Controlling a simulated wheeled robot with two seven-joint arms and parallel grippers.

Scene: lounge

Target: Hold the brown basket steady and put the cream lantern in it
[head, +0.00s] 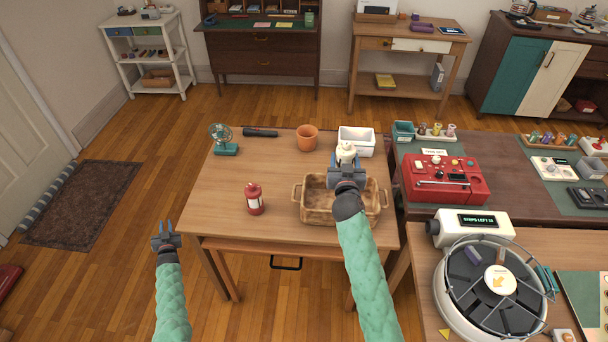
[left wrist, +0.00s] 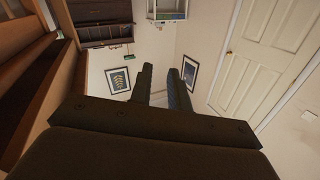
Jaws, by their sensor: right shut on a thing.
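The brown basket (head: 316,210) stands on the wooden table, with a handle at its left and right ends. My right gripper (head: 346,166) is above the back right part of the basket and is shut on the cream lantern (head: 346,151). The lantern's top shows above the fingers; its lower part is hidden by the gripper. My left gripper (head: 166,236) is empty and open, off the table's left side, away from the basket. Its fingers (left wrist: 163,88) show apart in the left wrist view, with only the room beyond them.
A red lantern (head: 254,200) stands left of the basket. A teal fan (head: 223,141), a dark cylindrical thing (head: 260,132), a terracotta pot (head: 307,138) and a white bin (head: 356,141) line the table's back. The table's left front is clear. A red machine (head: 444,178) stands to the right.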

